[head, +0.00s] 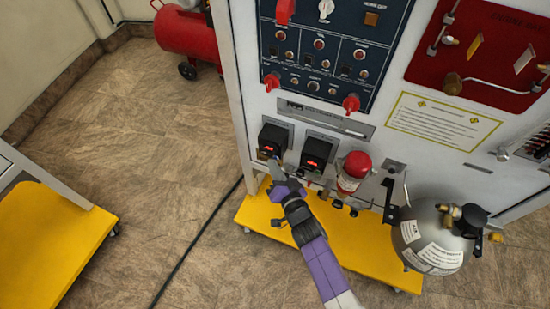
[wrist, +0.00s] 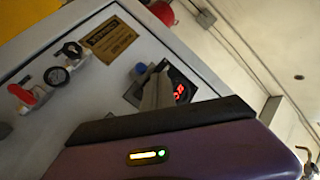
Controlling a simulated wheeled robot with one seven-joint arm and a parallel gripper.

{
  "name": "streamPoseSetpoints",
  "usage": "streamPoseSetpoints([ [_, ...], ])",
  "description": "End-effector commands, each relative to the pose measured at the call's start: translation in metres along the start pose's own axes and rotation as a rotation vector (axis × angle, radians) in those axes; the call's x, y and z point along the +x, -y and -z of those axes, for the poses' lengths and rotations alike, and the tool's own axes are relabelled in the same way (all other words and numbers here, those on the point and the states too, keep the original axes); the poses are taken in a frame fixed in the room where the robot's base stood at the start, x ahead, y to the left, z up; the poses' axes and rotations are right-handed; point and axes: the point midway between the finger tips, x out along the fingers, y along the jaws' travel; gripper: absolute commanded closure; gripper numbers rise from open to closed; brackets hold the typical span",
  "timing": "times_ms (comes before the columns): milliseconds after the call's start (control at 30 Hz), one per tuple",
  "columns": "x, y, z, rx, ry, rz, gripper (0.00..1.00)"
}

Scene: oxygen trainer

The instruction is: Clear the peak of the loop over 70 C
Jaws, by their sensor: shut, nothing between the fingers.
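Two black controller modules with red lit digits sit side by side low on the white panel: the left module (head: 273,139) and the right module (head: 316,152). Their readings are too small to make out in the head view. My gripper (head: 273,166) is shut and empty, just below and in front of the left module. In the wrist view my gripper's closed grey fingers (wrist: 157,90) cover part of one module, whose red digits (wrist: 181,91) show beside them, partly hidden. A blue button (wrist: 141,68) shows by the fingertips. I cannot tell if they touch the module.
A red-topped cylinder part (head: 353,172) stands right of the modules, with a silver tank (head: 432,235) farther right. Red switches (head: 351,102) sit above. A yellow base (head: 350,238) lies under the panel. The floor to the left (head: 150,130) is open, crossed by a dark cable.

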Motion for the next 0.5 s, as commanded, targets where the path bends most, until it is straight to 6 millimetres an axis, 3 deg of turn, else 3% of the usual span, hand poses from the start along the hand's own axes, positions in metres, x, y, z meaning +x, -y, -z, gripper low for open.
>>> streamPoseSetpoints([
  [500, 0.0036, -0.0028, 0.0029, 0.000, -0.001, 0.000, 1.00],
])
